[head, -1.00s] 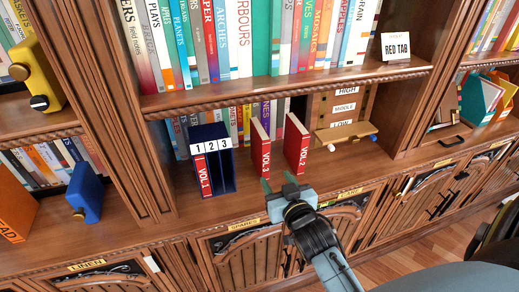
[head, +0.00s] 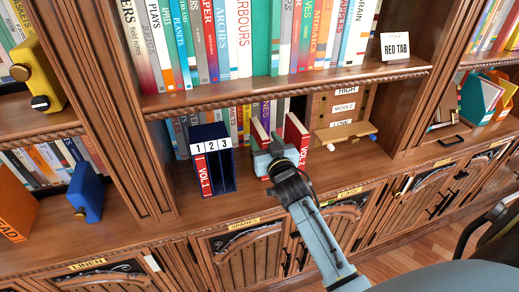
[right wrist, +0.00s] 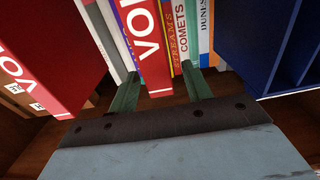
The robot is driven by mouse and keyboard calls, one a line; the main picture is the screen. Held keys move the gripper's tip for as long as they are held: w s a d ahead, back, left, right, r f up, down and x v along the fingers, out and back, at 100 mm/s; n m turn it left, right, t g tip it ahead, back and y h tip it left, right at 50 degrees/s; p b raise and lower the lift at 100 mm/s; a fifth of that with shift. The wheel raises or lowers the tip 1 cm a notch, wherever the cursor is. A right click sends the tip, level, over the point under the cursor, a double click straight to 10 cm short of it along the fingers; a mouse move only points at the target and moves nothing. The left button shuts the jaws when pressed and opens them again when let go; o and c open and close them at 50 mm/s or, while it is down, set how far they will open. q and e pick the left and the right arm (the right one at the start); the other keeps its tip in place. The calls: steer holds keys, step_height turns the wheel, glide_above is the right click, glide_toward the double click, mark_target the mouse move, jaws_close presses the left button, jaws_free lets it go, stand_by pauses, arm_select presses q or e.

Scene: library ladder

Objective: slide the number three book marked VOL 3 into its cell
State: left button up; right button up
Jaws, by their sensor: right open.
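The red VOL 3 book (head: 259,132) stands upright on the lower shelf, partly hidden by my right gripper (head: 270,156). In the right wrist view the book (right wrist: 147,40) is between the two green fingertips (right wrist: 160,88), with its number out of sight. The jaws are open, one finger on each side of the spine. The dark blue holder (head: 222,143), labelled 1 2 3, stands to the left; it also shows in the right wrist view (right wrist: 262,35). The red VOL 1 book (head: 202,174) is in cell 1; cells 2 and 3 look empty. My left gripper is not in view.
The red VOL 2 book (head: 296,138) stands close on the right of VOL 3, and also shows in the right wrist view (right wrist: 40,55). A wooden stand (head: 345,131) is further right. Books line the back. The shelf's front strip is clear.

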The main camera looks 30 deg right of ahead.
steer(key=x, duration=0.2)
steer(key=shift+w, duration=0.35)
jaws_close()
